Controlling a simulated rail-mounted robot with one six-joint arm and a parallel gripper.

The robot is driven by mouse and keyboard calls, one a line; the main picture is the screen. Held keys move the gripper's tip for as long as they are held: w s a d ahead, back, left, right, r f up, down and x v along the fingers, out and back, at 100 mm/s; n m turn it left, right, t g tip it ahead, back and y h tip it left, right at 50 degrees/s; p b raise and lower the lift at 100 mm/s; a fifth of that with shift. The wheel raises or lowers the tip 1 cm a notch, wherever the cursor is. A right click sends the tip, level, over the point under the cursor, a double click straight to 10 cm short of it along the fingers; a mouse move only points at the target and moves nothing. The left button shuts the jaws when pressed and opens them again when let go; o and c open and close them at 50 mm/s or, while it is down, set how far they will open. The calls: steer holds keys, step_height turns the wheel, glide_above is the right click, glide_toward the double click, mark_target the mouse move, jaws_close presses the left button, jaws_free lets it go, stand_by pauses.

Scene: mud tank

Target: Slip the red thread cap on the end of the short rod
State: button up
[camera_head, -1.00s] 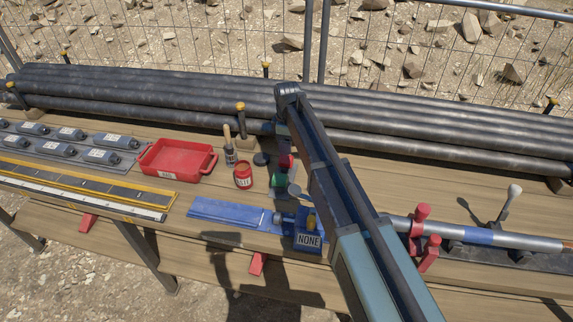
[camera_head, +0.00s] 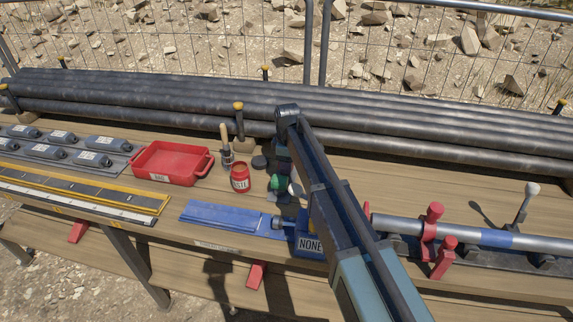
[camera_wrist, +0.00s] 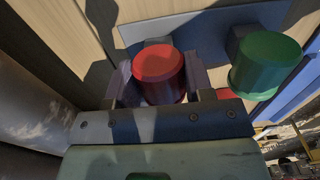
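The red thread cap (camera_wrist: 160,72) stands between the two fingers of my gripper (camera_wrist: 160,84) in the wrist view. The fingers flank it closely; whether they press on it I cannot tell. A grey rod with a blue band (camera_head: 496,238) lies across red-handled clamps (camera_head: 433,220) at the right. Its left end is hidden behind my arm.
A red tray (camera_head: 172,163), a red tin (camera_head: 240,179) and a brush (camera_head: 226,150) stand left of the caps. A blue plate (camera_head: 222,214) and a block marked NONE (camera_head: 309,244) are in front. Long dark pipes (camera_head: 160,105) line the back.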

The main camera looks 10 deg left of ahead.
step_height(320, 180, up, 8)
steer(key=p, duration=0.8)
steer(key=shift+r, duration=0.15)
steer(key=shift+c, duration=0.4)
steer(key=shift+f, duration=0.2)
steer(key=shift+d, duration=0.1)
